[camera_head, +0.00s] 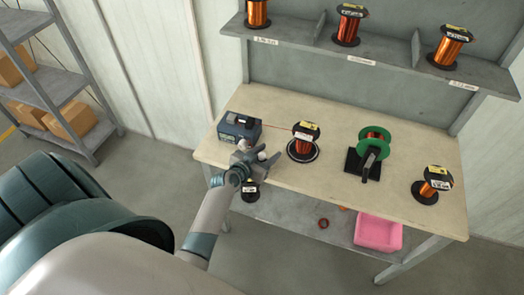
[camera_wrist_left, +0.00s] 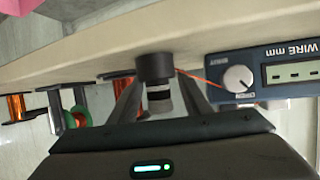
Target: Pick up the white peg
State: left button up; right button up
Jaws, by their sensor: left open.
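The white peg (camera_wrist_left: 159,96) shows in the left wrist view as a short pale cylinder with a dark band. Its far end meets a dark round piece (camera_wrist_left: 155,67) at the tabletop. My left gripper (camera_wrist_left: 160,100) is open, with one finger on each side of the peg; I cannot tell whether either touches it. In the head view my left gripper (camera_head: 257,160) is low over the table's left part, just in front of the blue wire meter, and largely hides the peg. My right gripper is in neither view.
The blue wire meter (camera_head: 239,127) is close behind my left gripper; its dial also shows in the wrist view (camera_wrist_left: 238,78). A copper spool (camera_head: 304,140) stands just right. A green winder (camera_head: 373,148) and another spool (camera_head: 436,182) are farther right. A pink bin (camera_head: 378,231) is below.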

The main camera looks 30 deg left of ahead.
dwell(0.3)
pick_arm(q)
grip_shut()
jog(key=shift+r, duration=0.15)
notch_tip(320, 180, up, 10)
jog(key=b, duration=0.1)
dwell(0.5)
